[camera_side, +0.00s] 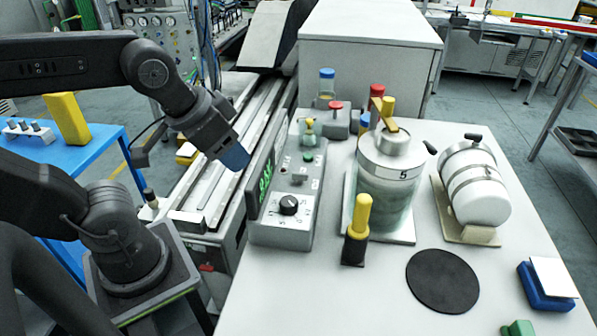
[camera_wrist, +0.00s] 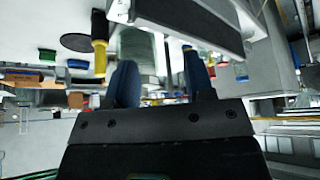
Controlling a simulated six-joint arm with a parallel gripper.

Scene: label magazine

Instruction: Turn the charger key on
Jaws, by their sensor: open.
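A grey control box (camera_side: 306,203) with a green lit display (camera_side: 266,182) stands at the left edge of the white table. Its sloped white face carries a black rotary knob (camera_side: 289,205), and a green button (camera_side: 308,157) sits farther back. I cannot tell which part is the charger key. My gripper (camera_side: 236,156) is in the air to the left of the box's far part, apart from it. In the wrist view its two dark blue fingers (camera_wrist: 161,80) are spread, with nothing held between them. That view is upside down; the box (camera_wrist: 190,18) shows at its top.
A metal canister marked 5 (camera_side: 390,180) and a white cylinder (camera_side: 475,190) stand right of the box. A yellow-handled black post (camera_side: 357,230) stands near the box's front right. A black disc (camera_side: 442,281) lies flat. A large grey cabinet (camera_side: 368,50) stands behind.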

